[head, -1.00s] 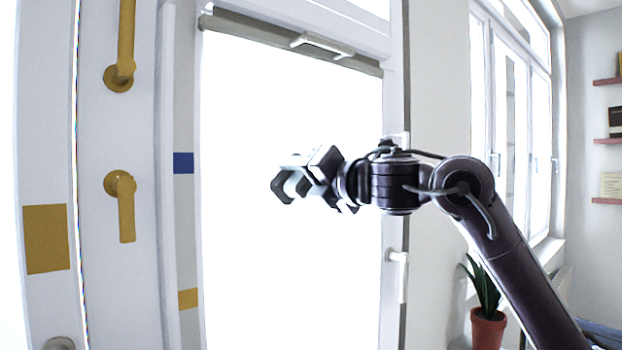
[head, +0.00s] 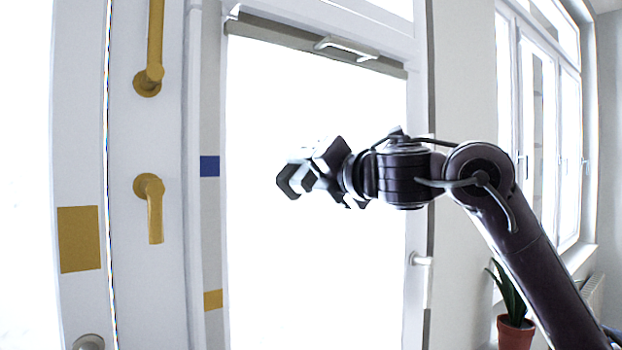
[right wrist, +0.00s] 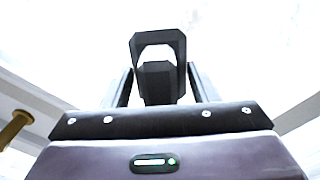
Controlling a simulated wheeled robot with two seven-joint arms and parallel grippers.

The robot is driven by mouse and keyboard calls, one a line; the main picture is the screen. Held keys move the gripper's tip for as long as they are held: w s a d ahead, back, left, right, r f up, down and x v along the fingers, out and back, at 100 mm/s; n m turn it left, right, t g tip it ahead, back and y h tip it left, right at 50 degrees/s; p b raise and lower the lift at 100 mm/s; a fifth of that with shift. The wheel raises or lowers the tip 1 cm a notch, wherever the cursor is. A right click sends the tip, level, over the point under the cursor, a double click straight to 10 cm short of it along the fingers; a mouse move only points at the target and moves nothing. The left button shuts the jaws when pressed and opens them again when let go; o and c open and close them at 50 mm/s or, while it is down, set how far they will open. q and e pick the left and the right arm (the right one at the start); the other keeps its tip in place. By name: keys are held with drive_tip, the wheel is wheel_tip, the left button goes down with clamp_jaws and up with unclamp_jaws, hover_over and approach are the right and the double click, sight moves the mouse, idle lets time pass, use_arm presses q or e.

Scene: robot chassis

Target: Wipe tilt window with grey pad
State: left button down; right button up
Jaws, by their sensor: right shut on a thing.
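The tilt window (head: 262,290) is a large, overexposed white pane in a pale frame, in the middle of the head view. It has a white handle (head: 421,260) on its right side and a grey bar across its top. My right gripper (head: 318,172) is in front of the pane and is shut on a dark grey piece, which looks like the grey pad (head: 290,183). In the right wrist view the pad (right wrist: 158,82) shows between the fingers, with a dark loop above it. Glare hides whether the pad touches the glass. My left gripper is not in view.
A white door with brass handles (head: 154,215) stands at the left. Blue and ochre squares mark the frames. A white pull handle (head: 345,48) sits at the window's top. A potted plant (head: 515,325) and another window (head: 545,130) are at the right.

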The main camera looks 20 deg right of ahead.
drive_tip(key=w+d, duration=0.4)
drive_tip(key=d, duration=0.7)
drive_tip(key=shift+d, duration=0.2)
idle(0.6)
drive_tip(key=shift+b+v, duration=1)
drive_tip(key=shift+v, duration=1.9)
drive_tip(key=shift+a, duration=0.1)
